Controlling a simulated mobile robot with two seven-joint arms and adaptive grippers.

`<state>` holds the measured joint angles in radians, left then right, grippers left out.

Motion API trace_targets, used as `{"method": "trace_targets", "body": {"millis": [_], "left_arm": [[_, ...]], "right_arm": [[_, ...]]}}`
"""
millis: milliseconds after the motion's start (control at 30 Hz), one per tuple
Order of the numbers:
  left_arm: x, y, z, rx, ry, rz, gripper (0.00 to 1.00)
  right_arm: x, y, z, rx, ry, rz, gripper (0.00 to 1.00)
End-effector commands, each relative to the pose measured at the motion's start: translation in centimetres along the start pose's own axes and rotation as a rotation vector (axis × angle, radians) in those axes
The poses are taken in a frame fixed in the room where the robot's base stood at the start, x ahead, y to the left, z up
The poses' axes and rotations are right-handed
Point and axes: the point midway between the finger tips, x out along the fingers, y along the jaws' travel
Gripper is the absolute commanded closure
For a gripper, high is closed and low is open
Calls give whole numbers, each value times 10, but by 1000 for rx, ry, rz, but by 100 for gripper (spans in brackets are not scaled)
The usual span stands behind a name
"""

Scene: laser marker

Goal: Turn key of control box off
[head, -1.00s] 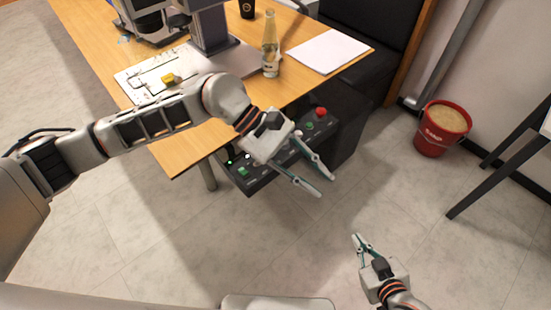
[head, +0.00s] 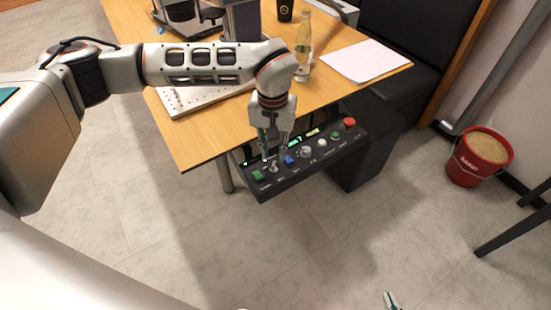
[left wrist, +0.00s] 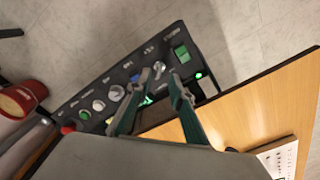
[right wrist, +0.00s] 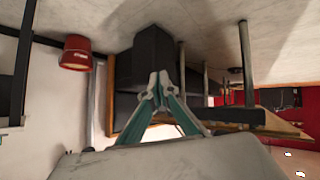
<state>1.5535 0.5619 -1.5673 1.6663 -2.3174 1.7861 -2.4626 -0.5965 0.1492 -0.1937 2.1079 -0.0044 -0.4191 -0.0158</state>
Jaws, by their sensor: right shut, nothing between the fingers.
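The dark control box (head: 320,168) hangs at the table's front edge, its sloped panel facing up. A silvery key switch (head: 273,167) sits near its left end, between a green switch (head: 257,176) and a blue button (head: 289,159). My left gripper (head: 273,150) points down at the panel with its fingers apart. In the left wrist view the key (left wrist: 159,68) shows between and just beyond the fingertips (left wrist: 160,78); I cannot tell whether they touch it. My right gripper (right wrist: 160,88) is shut and empty, away from the box; only its tips (head: 391,300) show in the head view.
The panel also has a grey knob (head: 306,151) and a red button (head: 349,122). A glass bottle (head: 303,48) and white paper (head: 365,61) are on the wooden table (head: 200,143). A red sand bucket (head: 466,160) stands right. The floor in front is clear.

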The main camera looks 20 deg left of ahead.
Motion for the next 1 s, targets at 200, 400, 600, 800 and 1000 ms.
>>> {"method": "trace_targets", "body": {"millis": [200,400,600,800,1000], "left_arm": [[29,1,1,0,-4,1,78],[35,1,0,-1,-1,1,78],[34,1,0,-1,0,1,78],[34,1,0,-1,0,1,100],[34,1,0,-8,0,1,100]], "right_arm": [[2,0,-5,2,12,-1,100],[2,-1,-8,2,17,-2,100],[2,-2,-6,2,14,-3,100],[1,-2,-4,1,10,-4,100],[1,-2,-4,0,10,-4,100]]}}
